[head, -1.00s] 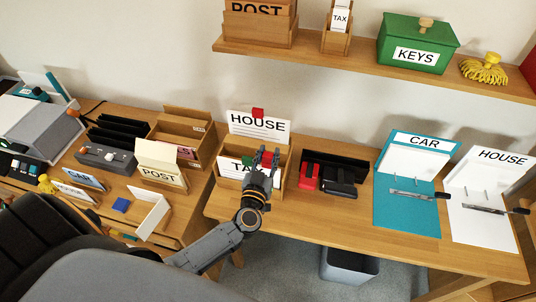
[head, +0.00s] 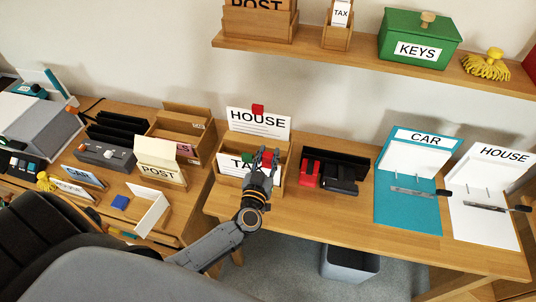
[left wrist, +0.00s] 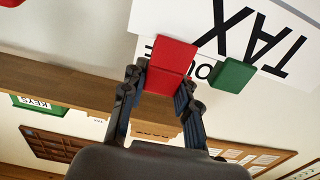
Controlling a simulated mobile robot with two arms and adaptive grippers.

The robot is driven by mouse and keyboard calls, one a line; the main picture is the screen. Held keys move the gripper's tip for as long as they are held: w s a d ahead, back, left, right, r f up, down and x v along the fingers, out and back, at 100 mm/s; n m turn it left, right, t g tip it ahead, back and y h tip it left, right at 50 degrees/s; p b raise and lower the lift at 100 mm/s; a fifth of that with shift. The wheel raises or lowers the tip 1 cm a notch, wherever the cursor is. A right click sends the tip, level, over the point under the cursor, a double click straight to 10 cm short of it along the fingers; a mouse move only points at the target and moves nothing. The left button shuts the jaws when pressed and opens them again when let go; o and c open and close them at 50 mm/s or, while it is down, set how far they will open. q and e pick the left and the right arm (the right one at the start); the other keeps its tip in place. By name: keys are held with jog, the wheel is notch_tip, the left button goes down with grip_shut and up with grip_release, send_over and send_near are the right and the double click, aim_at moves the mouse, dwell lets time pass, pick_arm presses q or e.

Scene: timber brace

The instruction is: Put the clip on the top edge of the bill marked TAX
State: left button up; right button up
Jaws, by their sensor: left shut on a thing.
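The bill marked TAX (head: 230,164) stands in the front of a wooden holder (head: 279,172); it also shows, upside down, in the left wrist view (left wrist: 203,18). My left gripper (head: 267,154) is at the right part of its top edge. In the left wrist view the gripper (left wrist: 160,80) is shut on a red clip (left wrist: 172,55). The clip overlaps the bill's edge; I cannot tell whether it grips the paper. A green clip (left wrist: 232,75) sits on the same edge beside it. My right gripper is not in view.
The HOUSE bill (head: 240,118) stands behind, with another red clip (head: 258,110) on its top edge. A black tray (head: 350,160) with a red and a black item is at right, then the CAR (head: 400,215) and HOUSE (head: 480,228) boards. A shelf (head: 370,66) hangs above.

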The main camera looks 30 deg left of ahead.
pick_arm(q)
jog(key=shift+f+b, duration=0.5)
jog(key=shift+f, duration=0.45)
jog(key=o, duration=1.4)
jog(key=shift+o, duration=0.2)
notch_tip(320, 180, up, 8)
jog(key=p, duration=0.9)
